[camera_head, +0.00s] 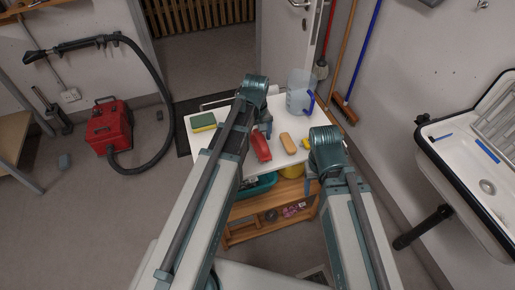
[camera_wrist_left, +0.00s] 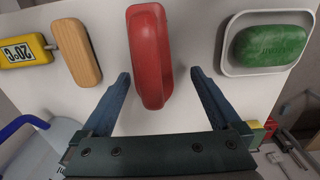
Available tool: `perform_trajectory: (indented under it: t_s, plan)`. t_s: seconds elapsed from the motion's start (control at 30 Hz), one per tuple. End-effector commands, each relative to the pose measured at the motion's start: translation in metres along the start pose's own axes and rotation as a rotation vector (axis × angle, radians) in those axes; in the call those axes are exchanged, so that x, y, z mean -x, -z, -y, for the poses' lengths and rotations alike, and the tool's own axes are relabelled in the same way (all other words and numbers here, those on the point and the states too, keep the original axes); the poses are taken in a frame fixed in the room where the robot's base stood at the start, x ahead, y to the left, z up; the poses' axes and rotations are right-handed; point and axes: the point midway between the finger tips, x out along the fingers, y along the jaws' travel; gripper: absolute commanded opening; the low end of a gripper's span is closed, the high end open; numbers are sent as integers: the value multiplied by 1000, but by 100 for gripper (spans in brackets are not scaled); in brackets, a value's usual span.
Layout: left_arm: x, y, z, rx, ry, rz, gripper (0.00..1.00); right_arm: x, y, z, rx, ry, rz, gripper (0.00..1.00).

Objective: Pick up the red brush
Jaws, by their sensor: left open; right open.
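The red brush (camera_head: 261,147) lies on the white tabletop (camera_head: 283,168), just below my left gripper (camera_head: 265,128) in the head view. In the left wrist view the red brush (camera_wrist_left: 150,50) is at the centre, and its near end shows between the two spread fingers of my left gripper (camera_wrist_left: 160,75). The fingers are open with a gap on each side of it; whether they are level with it I cannot tell. My right gripper (camera_head: 309,182) is open and empty near the table's right front edge.
A wooden block (camera_head: 288,143) and a yellow item (camera_head: 307,143) lie right of the brush. A jug (camera_head: 298,93) and a sponge (camera_head: 203,121) stand farther out. Green soap (camera_wrist_left: 268,45) in a white dish shows in the wrist view. A sink (camera_head: 480,165) is at the right.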

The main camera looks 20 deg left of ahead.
Motion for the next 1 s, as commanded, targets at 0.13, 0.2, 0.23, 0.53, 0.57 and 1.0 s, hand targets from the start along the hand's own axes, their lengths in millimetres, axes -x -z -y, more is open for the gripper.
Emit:
perform_trajectory:
  t_s: [0.13,0.2,0.23,0.53,0.57,1.0]
  plan:
    - [-26,1,0,0,0,0,97,-26,2,2,0,0,0,63]
    - [-30,1,0,0,0,0,97,-30,2,3,1,0,0,63]
    - [-31,1,0,0,0,0,97,-31,2,3,1,0,0,63]
    - [-30,1,0,0,0,0,90,-29,2,3,1,0,0,63]
    - [-30,1,0,0,0,0,85,-29,2,3,1,0,0,63]
    - [-30,0,0,0,0,0,8,-29,2,3,0,0,0,63]
